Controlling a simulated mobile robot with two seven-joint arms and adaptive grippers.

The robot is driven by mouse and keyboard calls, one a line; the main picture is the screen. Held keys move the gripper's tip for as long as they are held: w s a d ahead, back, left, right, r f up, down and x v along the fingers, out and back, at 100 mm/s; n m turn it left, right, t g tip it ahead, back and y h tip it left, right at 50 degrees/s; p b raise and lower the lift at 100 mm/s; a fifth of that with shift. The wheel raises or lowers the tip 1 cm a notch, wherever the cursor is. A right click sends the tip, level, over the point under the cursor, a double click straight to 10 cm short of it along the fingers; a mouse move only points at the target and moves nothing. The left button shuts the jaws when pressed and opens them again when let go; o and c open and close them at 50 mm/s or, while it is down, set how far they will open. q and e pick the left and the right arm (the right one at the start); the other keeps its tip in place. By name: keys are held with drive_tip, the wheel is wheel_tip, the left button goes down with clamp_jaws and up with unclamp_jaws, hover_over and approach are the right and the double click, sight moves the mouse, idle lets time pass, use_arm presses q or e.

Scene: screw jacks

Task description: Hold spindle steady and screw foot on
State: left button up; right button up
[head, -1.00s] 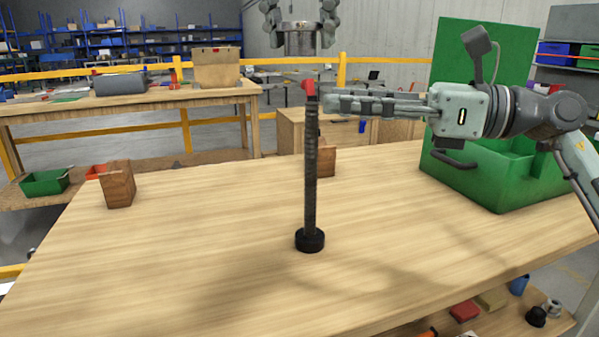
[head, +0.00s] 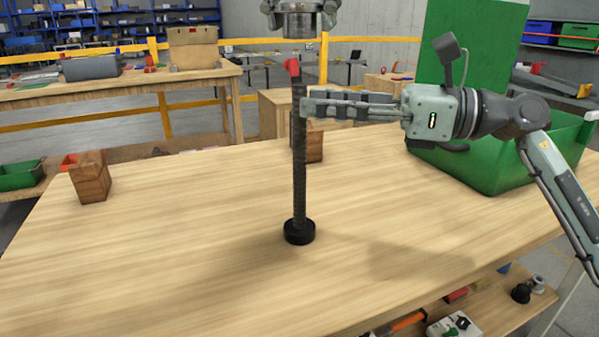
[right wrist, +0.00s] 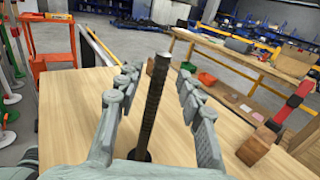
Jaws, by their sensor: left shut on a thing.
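The spindle (head: 299,165) is a dark threaded rod standing upright on a round black base (head: 299,232) on the table. My right gripper (head: 308,106) is level with its upper part. In the right wrist view the spindle (right wrist: 152,105) stands between the open fingers of my right gripper (right wrist: 155,88), with a gap on both sides. My left gripper (head: 298,8) is at the top edge, mostly cut off. It is shut on the foot (head: 293,22), a silvery round piece held above the spindle's top and apart from it.
A wooden block (head: 90,178) lies at the left, and another (head: 314,145) stands behind the spindle. A green bin (head: 490,165) takes up the right rear. A red piece (head: 292,66) shows near the spindle's top, seemingly in the background. The table's front is clear.

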sight(300, 170)
drive_tip(key=w+a+f, duration=0.1)
drive_tip(key=a+f, duration=0.3)
drive_tip(key=a, duration=0.3)
drive_tip(key=shift+w+a+f, duration=0.15)
drive_tip(key=shift+w+f, duration=0.15)
drive_tip(key=shift+w, duration=0.1)
clamp_jaws()
